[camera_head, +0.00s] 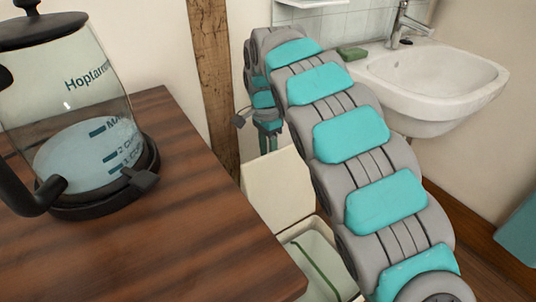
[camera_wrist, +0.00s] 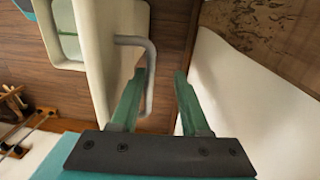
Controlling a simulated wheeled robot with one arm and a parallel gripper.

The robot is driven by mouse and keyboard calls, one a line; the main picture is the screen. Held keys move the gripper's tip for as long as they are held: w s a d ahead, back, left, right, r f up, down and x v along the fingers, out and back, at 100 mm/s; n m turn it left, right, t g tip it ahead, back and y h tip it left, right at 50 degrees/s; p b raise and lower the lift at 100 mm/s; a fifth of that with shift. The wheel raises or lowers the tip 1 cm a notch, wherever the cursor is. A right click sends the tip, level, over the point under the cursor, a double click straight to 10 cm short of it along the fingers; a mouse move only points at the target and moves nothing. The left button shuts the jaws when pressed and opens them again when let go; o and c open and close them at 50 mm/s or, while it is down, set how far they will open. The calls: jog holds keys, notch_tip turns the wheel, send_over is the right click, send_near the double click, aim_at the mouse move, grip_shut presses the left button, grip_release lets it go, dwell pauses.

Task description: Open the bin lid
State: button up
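The cream bin (camera_head: 297,230) stands below and right of the wooden top, with its opening and pale green inside showing. Its lid (camera_head: 279,188) is raised, standing steeply at the back of the opening. In the wrist view the lid (camera_wrist: 97,55) shows nearly edge-on, with a grey bar handle (camera_wrist: 151,82) on its outer side and part of the bin (camera_wrist: 43,18) at top left. My gripper (camera_head: 267,146) is behind the raised lid. In the wrist view my gripper (camera_wrist: 160,72) is open, with the handle between its fingers, close to the left one; contact is unclear.
A wooden top (camera_head: 150,225) with a glass kettle (camera_head: 75,125) is at left. A white sink (camera_head: 430,85) hangs on the wall at right. A timber post (camera_head: 213,75) and wall are close beside my gripper. Wooden floor (camera_wrist: 172,35) shows beneath.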

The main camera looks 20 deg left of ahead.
notch_tip(320, 180, up, 8)
jog(key=shift+w+a, duration=0.2)
jog(key=shift+a, duration=0.05)
dwell(0.5)
jog(key=shift+f, duration=0.1)
